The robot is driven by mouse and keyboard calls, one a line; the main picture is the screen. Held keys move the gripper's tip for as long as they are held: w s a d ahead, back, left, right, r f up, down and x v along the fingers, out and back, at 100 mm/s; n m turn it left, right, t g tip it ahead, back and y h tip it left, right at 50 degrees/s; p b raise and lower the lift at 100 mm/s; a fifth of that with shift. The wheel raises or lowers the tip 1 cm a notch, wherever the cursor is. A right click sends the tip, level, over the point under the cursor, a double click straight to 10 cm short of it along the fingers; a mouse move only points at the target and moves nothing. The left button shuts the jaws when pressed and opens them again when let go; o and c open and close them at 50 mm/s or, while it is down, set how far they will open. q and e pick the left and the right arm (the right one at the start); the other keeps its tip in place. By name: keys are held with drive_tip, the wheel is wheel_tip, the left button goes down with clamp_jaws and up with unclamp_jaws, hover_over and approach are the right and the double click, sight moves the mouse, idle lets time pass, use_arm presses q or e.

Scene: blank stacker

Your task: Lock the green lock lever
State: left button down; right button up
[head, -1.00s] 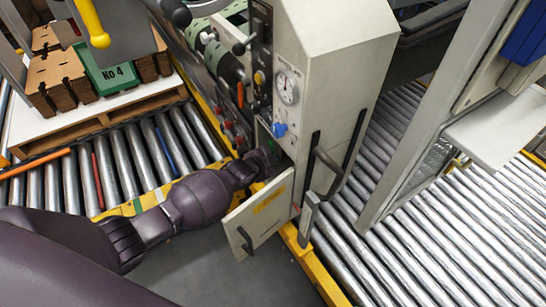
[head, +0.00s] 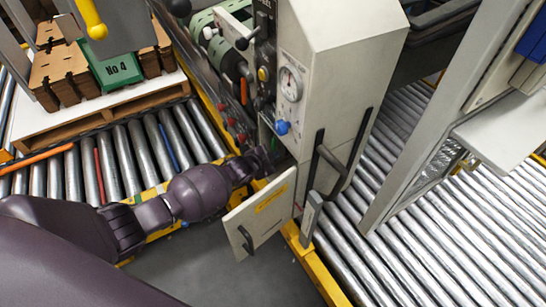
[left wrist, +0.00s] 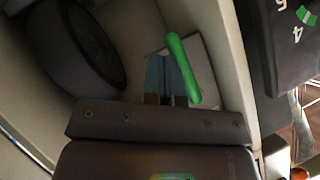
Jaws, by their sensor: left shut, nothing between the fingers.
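The green lock lever (left wrist: 183,68) is a slim bar inside a pale cabinet. In the left wrist view it stands slightly tilted, its lower end close beside my left gripper's fingers (left wrist: 165,82); I cannot tell whether they touch. A small green piece of it also seems to show in the head view (head: 274,144). My left gripper (head: 267,158) is shut and empty, reaching into the cabinet opening behind the open door; its tips are mostly hidden in the head view. My right gripper is not in view.
The open cabinet door (head: 260,213) hangs just below and right of my left wrist. The machine cabinet (head: 335,75) carries a gauge (head: 291,84) and a blue knob (head: 282,127). A dark round part (left wrist: 85,45) lies left of the lever. Roller conveyors (head: 440,235) flank the machine.

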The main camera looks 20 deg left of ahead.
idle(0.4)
use_arm(q)
drive_tip(key=p+v, duration=0.3)
drive_tip(key=v, duration=0.8)
drive_tip(key=shift+p, duration=0.4)
drive_tip(key=shift+w+f, duration=0.1)
